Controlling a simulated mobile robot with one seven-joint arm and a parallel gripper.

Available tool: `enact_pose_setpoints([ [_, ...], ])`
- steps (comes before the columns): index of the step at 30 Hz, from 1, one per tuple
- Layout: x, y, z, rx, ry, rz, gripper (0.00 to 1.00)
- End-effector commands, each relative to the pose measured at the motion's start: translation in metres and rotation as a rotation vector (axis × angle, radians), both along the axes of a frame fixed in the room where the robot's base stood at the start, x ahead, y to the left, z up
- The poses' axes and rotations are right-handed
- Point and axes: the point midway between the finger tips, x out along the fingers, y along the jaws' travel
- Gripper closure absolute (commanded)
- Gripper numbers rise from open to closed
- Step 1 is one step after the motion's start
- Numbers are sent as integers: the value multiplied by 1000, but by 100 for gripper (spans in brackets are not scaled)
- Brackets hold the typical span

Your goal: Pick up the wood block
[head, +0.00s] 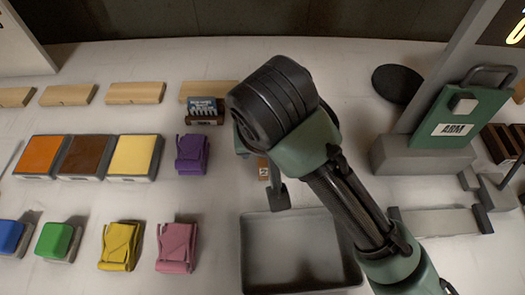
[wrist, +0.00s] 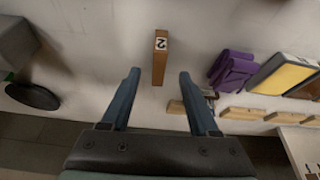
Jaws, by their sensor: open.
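A small wood block (wrist: 160,68) with a white label reading "2" on its end shows in the wrist view. In the head view only its orange-brown labelled part (head: 263,172) shows, beside my gripper; the arm hides the rest. My gripper (wrist: 159,74) is open and empty. In the wrist view the block's near part lies between the two fingertips, with a gap on each side. I cannot tell how far above or below the fingers it is. In the head view the gripper (head: 262,172) is mostly hidden by my wrist.
A grey tray (head: 262,280) lies in front of the block. A purple folded cloth (head: 192,154) and a dark card holder (head: 203,112) are to its left. Pale wood strips (head: 135,93) and coloured pads (head: 133,157) line the left. A green "ARM" stand (head: 462,115) is right.

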Motion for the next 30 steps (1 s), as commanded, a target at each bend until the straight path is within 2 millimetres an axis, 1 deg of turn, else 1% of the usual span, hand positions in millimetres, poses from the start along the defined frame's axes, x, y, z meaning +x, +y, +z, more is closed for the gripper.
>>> enact_pose_setpoints([
  [1,3,-1,-11,-1,2,-3,39],
  [3,8,0,-20,-1,1,-1,39],
  [6,12,1,-29,0,-1,0,39],
  [11,17,1,-38,-1,-3,1,39],
  [19,35,1,-72,-1,-3,2,39],
  [23,38,1,-79,-1,-5,3,39],
  [29,38,2,-79,-1,-5,3,39],
  [30,38,2,-79,-1,-5,3,44],
])
